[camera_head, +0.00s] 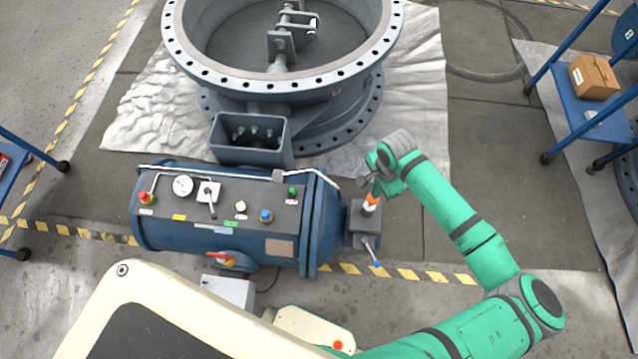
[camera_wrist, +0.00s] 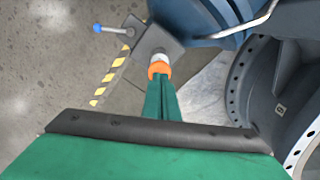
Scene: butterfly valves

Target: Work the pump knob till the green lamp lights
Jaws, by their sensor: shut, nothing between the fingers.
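The blue hydraulic unit (camera_head: 180,235) lies on its side with a control panel on top. A green lamp (camera_head: 292,192) sits at the panel's right; I cannot tell whether it is lit. A grey block (camera_head: 360,222) at the unit's right end carries a metal rod with a blue knob (camera_head: 376,263), which also shows in the wrist view (camera_wrist: 97,28). My gripper (camera_head: 373,190) is shut and empty above this block, apart from the blue knob. An orange-and-white piece (camera_wrist: 158,68) shows at its fingertips; I cannot tell whether they touch it or whether the orange belongs to them.
The panel has a gauge (camera_head: 183,185), a lever (camera_head: 211,205), a red button (camera_head: 146,198) and a blue knob (camera_head: 266,215). A red handle (camera_head: 225,261) is on the near side. A large valve (camera_head: 280,85) stands behind. A blue shelf (camera_head: 585,115) is at right.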

